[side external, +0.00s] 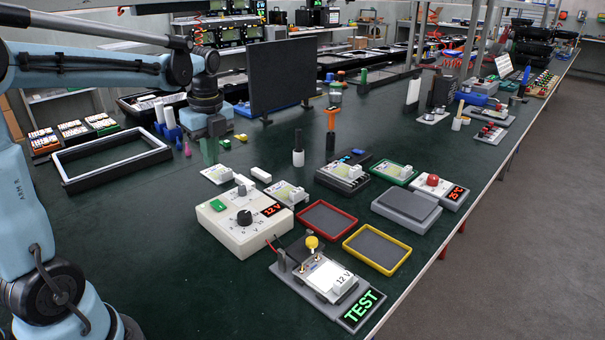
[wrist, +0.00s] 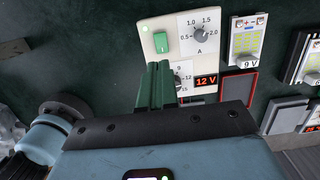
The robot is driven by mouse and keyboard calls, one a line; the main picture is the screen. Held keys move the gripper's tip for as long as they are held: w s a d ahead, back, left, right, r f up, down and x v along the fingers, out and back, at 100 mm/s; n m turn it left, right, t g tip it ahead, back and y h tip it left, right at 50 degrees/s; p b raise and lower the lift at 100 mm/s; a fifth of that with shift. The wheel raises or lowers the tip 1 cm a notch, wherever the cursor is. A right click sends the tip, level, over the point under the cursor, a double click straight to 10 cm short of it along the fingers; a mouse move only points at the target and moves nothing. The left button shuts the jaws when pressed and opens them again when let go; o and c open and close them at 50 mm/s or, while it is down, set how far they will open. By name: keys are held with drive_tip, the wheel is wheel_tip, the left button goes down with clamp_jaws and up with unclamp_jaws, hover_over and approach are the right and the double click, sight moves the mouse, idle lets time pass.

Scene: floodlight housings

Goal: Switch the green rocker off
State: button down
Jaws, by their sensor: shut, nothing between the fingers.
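The green rocker (side external: 218,206) sits on the top face of a cream power supply box (side external: 232,240). It also shows in the wrist view (wrist: 162,43), near one corner of the box; I cannot tell which way it is tilted. My gripper (side external: 208,158) is above the bench, behind and apart from the box in the side view. In the wrist view, its green fingers (wrist: 158,68) are shut and empty, with their tips just below the rocker in the picture. They partly cover the box and its lower dial.
The box also carries a knob with an ampere scale (wrist: 200,33), a black knob (side external: 244,217) and a red 12 V display (wrist: 206,82). A red tray (side external: 301,219), a yellow tray (side external: 345,244) and a TEST fixture (side external: 285,270) stand nearby. A dark upright panel (side external: 283,75) stands behind.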

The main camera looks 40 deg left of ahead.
sight(215, 202)
drive_tip(key=f, duration=0.3)
drive_tip(key=a+f, duration=0.1)
drive_tip(key=f, duration=0.6)
drive_tip(key=shift+a+f, duration=0.15)
drive_tip(key=shift+f, duration=0.2)
